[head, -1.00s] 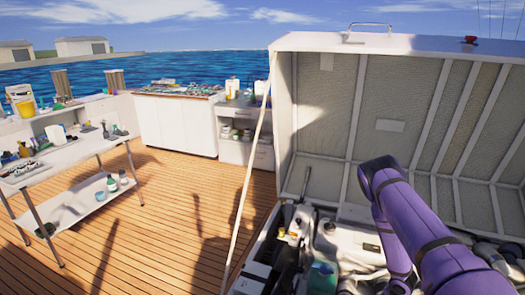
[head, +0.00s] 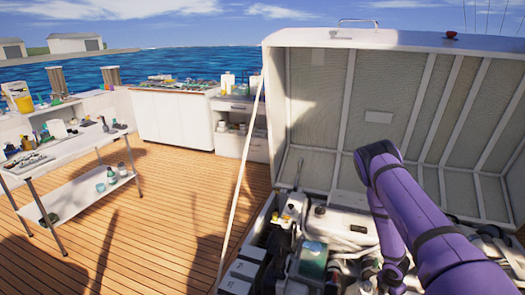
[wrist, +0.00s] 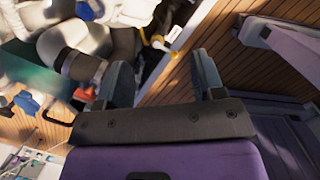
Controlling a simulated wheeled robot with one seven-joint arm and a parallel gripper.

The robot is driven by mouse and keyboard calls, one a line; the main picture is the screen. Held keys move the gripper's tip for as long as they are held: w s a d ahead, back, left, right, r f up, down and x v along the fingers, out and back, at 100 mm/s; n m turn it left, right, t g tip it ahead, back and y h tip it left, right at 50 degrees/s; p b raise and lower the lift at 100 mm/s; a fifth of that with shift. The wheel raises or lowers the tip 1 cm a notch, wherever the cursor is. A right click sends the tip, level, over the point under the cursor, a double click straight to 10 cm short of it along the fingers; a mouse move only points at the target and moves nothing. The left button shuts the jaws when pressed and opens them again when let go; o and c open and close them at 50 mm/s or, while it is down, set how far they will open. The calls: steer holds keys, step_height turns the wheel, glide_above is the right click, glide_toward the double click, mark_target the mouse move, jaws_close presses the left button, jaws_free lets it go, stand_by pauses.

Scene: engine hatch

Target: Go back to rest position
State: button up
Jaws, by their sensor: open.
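My gripper (wrist: 160,82) shows in the wrist view with its two dark fingers apart and nothing between them. Past the fingers are the wooden deck and the engine bay's edge. In the head view my purple arm reaches from the lower right over the open engine hatch and bends down into the bay. The gripper itself is hidden there. The raised hatch lid (head: 378,118) stands behind the arm. The engine bay holds a white tank (head: 338,224) and a teal-topped container (head: 312,262).
A long pale prop (head: 240,185) slants along the hatch's left side. A metal work table (head: 70,149) with tools and bottles stands at left. A white cabinet (head: 172,121) and a shelf unit (head: 243,108) stand at the back. The wooden deck (head: 150,225) between is mostly clear.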

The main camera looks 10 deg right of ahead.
steer(key=w+a+r+m+t, duration=0.1)
steer(key=w+a+r+m, duration=0.15)
steer(key=r, duration=0.95)
steer(key=w+a+r+m+h, duration=0.1)
steer(key=w+r+m, duration=0.3)
steer(key=r, duration=0.7)
steer(key=w+a+r+m+t, duration=0.1)
steer(key=w+a+r+m, duration=0.15)
steer(key=r, duration=0.95)
steer(key=s+a+r+m+t, duration=0.1)
steer(key=s+a+r+m, duration=0.3)
steer(key=r, duration=0.5)
steer(key=s+a+r+m, duration=0.1)
steer(key=s+a+r, duration=0.2)
steer(key=s+r, duration=0.45)
steer(key=s+a+r+m+t, duration=0.1)
steer(key=s+a+r+m, duration=0.2)
steer(key=r, duration=0.8)
steer(key=s+a+r+m+y, duration=0.1)
steer(key=s+a+r+m, duration=0.1)
steer(key=s, duration=0.8)
steer(key=s+a+r+m+y, duration=0.1)
steer(key=s+a+r, duration=0.3)
steer(key=s, duration=0.5)
steer(key=shift+s+a+m+y, duration=0.4)
steer(key=shift+a+m, duration=0.1)
steer(key=shift+a, duration=0.4)
steer(key=shift+r, duration=0.1)
